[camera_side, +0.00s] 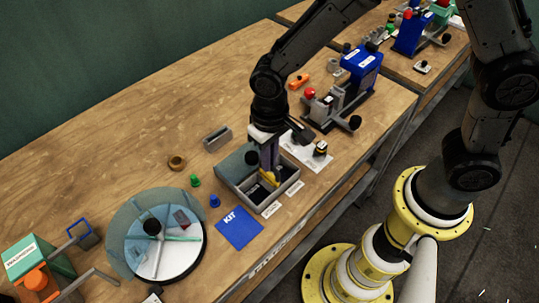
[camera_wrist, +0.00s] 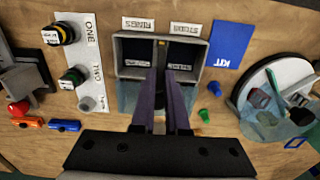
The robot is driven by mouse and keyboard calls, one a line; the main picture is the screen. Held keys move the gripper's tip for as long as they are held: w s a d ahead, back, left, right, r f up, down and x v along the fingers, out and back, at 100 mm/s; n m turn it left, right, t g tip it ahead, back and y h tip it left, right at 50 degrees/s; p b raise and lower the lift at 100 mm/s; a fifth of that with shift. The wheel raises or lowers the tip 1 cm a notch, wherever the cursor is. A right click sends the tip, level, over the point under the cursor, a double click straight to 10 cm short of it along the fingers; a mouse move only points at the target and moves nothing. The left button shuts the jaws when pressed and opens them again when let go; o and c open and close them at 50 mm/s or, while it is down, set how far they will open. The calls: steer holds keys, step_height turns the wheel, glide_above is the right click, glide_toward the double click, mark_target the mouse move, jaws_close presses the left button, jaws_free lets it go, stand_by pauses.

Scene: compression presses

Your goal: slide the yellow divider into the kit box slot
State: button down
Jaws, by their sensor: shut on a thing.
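The grey kit box (camera_side: 282,196) stands open on the bench; it also shows at the top of the wrist view (camera_wrist: 119,50). It has two dark compartments side by side. My gripper (camera_side: 268,166) points down over the middle of the box, shut on the yellow divider (camera_side: 269,180). In the wrist view my fingers (camera_wrist: 162,70) reach in over the box's middle, and only a small bit of yellow shows past them. The divider's lower edge and the slot are hidden, so I cannot tell whether the divider sits in the slot.
A blue KIT mat (camera_side: 239,228) lies beside the box, near a green peg (camera_side: 195,181) and a blue peg (camera_side: 214,201). A round turntable (camera_side: 160,250) stands at lower left. A blue and grey press (camera_side: 340,95) stands behind.

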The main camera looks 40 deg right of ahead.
steer(key=shift+f, duration=0.8)
steer(key=c, duration=0.8)
jaws_free()
steer(key=shift+c, duration=0.2)
step_height(320, 180, up, 14)
steer(key=shift+f, duration=0.1)
